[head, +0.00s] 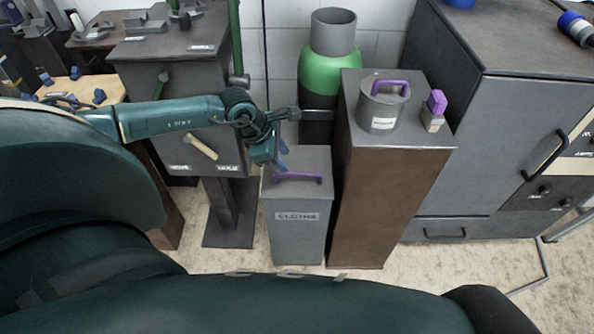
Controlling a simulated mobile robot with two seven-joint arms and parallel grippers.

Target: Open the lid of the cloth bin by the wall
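The cloth bin (296,241) is a tall narrow grey bin with a label that seems to read "CLOTHS". It stands on the floor, left of a brown pedestal. Its lid (310,164) looks shut and carries a purple bar handle (299,177). My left arm reaches in from the left, and my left gripper (281,157) is just above the lid's left part, near the handle's left end. Its fingers are small and partly hidden, so I cannot tell whether they are open or touching the handle. My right gripper is not in view.
The brown pedestal (385,190) holds a grey canister (381,112) with a purple handle and a small purple-topped item (434,111). A green and grey cylinder (331,70) stands behind the bin. A grey cabinet (470,130) is at right; a grey box stand (185,90) is at left.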

